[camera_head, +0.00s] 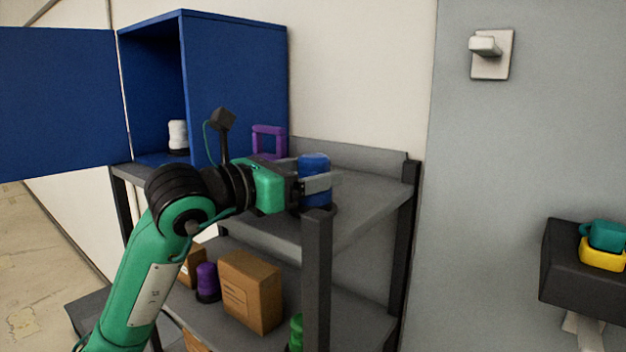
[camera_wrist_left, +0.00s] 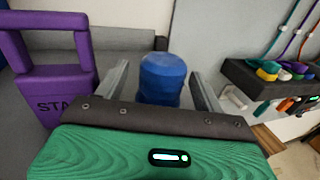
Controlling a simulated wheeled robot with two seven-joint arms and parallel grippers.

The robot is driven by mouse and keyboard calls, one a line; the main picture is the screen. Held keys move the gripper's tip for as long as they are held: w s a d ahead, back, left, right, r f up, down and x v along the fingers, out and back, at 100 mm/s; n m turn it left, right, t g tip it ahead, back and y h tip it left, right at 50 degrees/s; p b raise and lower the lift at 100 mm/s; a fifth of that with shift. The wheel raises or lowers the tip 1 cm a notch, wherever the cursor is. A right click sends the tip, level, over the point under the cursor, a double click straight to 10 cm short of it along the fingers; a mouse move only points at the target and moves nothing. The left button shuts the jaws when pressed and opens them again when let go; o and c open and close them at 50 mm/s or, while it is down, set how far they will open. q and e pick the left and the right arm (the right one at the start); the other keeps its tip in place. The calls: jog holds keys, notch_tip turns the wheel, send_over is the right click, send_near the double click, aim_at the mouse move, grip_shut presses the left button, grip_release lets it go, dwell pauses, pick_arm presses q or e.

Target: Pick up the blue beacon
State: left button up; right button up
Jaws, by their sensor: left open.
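The blue beacon (camera_head: 314,166) is a short blue cylinder with a dark base, upright at the front corner of the grey top shelf (camera_head: 370,190). In the left wrist view the beacon (camera_wrist_left: 163,78) stands between the two grey fingers. My left gripper (camera_head: 317,184) is open around the beacon, with one finger on each side. In the wrist view a gap shows beside the fingers. The near finger hides part of the beacon in the head view. My right gripper is not in view.
A purple handled object (camera_head: 268,140) stands behind my gripper, beside the open blue cabinet (camera_head: 235,80). A white cylinder (camera_head: 178,136) is inside the cabinet. A lower shelf holds a cardboard box (camera_head: 250,290) and a purple cylinder (camera_head: 207,280). A dark wall holder (camera_head: 570,265) is at right.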

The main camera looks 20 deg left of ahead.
aim_at(323, 169)
pick_arm(q)
jog(key=shift+p+x, duration=0.65)
jog(key=shift+x, duration=0.4)
jog(key=shift+w+d, duration=0.35)
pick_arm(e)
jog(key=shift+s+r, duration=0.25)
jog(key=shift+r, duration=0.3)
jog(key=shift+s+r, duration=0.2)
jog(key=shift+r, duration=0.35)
pick_arm(q)
jog(key=shift+c, duration=0.2)
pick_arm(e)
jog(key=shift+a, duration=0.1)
pick_arm(q)
jog(key=c, duration=1.1)
jog(key=shift+c, duration=1.2)
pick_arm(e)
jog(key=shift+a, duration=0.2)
pick_arm(q)
jog(key=shift+a+r, duration=0.1)
jog(key=shift+r, duration=0.05)
